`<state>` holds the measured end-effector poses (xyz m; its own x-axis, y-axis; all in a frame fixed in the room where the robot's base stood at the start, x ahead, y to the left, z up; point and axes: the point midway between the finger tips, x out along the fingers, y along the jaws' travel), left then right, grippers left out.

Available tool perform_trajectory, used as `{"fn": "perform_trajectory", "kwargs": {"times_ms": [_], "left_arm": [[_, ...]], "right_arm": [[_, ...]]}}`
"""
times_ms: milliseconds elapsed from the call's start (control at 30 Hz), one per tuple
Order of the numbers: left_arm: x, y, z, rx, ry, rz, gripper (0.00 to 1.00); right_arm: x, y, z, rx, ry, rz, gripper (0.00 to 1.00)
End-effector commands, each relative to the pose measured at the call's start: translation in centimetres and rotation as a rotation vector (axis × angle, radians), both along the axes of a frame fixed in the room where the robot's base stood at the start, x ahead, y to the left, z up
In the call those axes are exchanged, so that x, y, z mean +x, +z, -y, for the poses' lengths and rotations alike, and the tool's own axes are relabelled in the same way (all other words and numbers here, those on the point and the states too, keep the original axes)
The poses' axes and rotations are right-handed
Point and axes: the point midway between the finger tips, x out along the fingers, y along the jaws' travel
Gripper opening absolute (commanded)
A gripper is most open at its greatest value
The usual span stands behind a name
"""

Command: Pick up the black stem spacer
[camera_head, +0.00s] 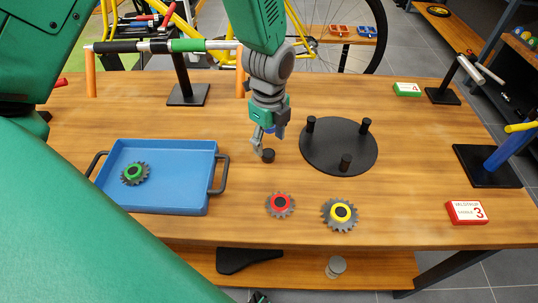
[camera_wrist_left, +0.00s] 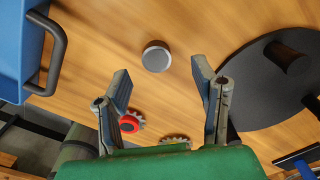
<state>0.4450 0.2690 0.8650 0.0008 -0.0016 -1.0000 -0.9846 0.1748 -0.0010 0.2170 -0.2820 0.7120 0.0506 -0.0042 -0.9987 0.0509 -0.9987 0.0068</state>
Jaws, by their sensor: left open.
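The black stem spacer (camera_head: 268,156) is a small dark cylinder standing on the wooden table. In the left wrist view it shows from above as a round spacer (camera_wrist_left: 156,56) with a grey top. My left gripper (camera_head: 266,137) hangs just above and beside the spacer in the head view. In the left wrist view its two fingers (camera_wrist_left: 160,85) are spread apart, and the spacer lies beyond the tips, between their directions. Nothing is between the fingers.
A blue tray (camera_head: 200,200) with a green-centred sprocket (camera_head: 134,173) stands left. A black round base with pegs (camera_head: 338,138) stands close on the right. A red-centred sprocket (camera_head: 280,205) and a yellow-centred sprocket (camera_head: 340,214) lie in front.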

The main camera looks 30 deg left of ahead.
Motion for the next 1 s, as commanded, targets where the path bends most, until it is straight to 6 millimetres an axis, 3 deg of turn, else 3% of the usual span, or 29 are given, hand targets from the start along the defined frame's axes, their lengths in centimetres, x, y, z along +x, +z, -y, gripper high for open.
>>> {"fn": "perform_trajectory", "kwargs": {"times_ms": [233,567,600,667,1000], "left_arm": [[-0.3,-3.8,0.0,0.004,-0.001,-0.003,0.53],[-0.3,-4.4,-0.1,0.002,-0.001,-0.001,0.53],[-0.3,-4.4,-0.1,0.002,-0.001,-0.001,0.39],[-0.3,-4.4,-0.1,0.002,-0.001,-0.001,0.20],[-0.3,-4.3,-0.1,0.003,-0.001,-0.001,0.17]], "right_arm": [[0.0,-0.5,0.0,0.000,0.001,0.000,0.00],[0.0,-0.5,0.0,0.000,0.000,0.000,0.00],[0.0,-0.5,0.0,0.000,0.000,0.000,0.00],[0.0,-0.5,0.0,0.000,0.000,0.000,0.00],[0.0,-0.5,0.0,0.000,0.000,0.000,0.00]]}}
